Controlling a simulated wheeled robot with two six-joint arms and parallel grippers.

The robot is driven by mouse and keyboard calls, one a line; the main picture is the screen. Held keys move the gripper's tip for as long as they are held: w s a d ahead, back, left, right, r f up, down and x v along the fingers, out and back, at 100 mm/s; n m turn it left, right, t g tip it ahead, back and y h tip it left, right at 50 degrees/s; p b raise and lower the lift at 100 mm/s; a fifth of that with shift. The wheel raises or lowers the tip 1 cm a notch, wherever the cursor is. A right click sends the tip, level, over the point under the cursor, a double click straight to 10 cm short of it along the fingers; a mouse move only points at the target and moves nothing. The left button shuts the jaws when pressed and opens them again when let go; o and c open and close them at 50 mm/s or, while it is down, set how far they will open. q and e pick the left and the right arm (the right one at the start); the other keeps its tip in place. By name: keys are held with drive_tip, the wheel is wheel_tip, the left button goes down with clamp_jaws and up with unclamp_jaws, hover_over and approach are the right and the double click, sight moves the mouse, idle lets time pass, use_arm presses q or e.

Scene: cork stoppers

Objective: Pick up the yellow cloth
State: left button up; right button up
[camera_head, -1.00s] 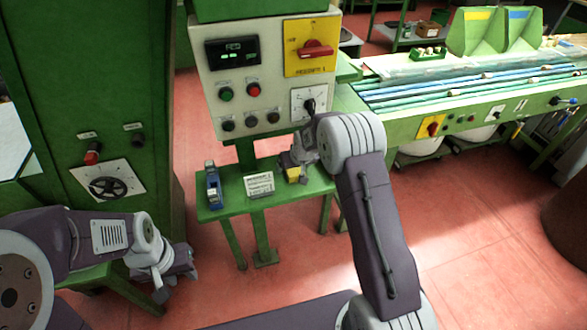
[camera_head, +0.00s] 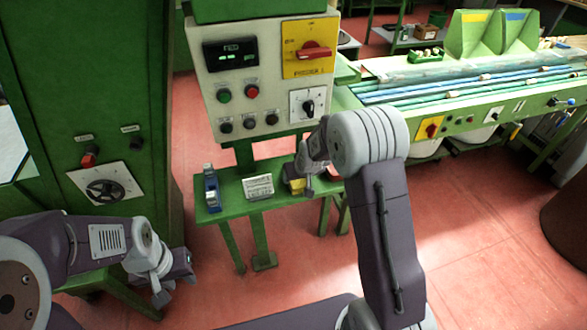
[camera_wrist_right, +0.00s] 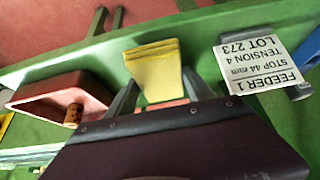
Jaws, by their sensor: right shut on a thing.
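The yellow cloth (camera_wrist_right: 155,68) is a folded pad in the right wrist view, between the two fingers of my right gripper (camera_wrist_right: 160,98). The fingers are shut on it, and its far end sticks out beyond them. In the head view a small part of the cloth (camera_head: 297,186) shows at my right gripper (camera_head: 304,182), over the right part of the small green shelf (camera_head: 228,205). Whether it touches the shelf is unclear. My left gripper (camera_head: 175,287) hangs at the lower left, empty, with its fingers apart.
A printed card (camera_head: 258,187) and a blue device (camera_head: 211,188) stand on the shelf left of the cloth. A reddish tray (camera_wrist_right: 55,90) with a cork (camera_wrist_right: 73,115) is beside my right gripper. The control panel (camera_head: 264,80) rises behind the shelf.

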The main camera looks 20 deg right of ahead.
drive_tip(key=s+b, duration=0.4)
drive_tip(key=s, duration=0.8)
drive_tip(key=shift+s+d, duration=0.2)
drive_tip(key=shift+d, duration=0.05)
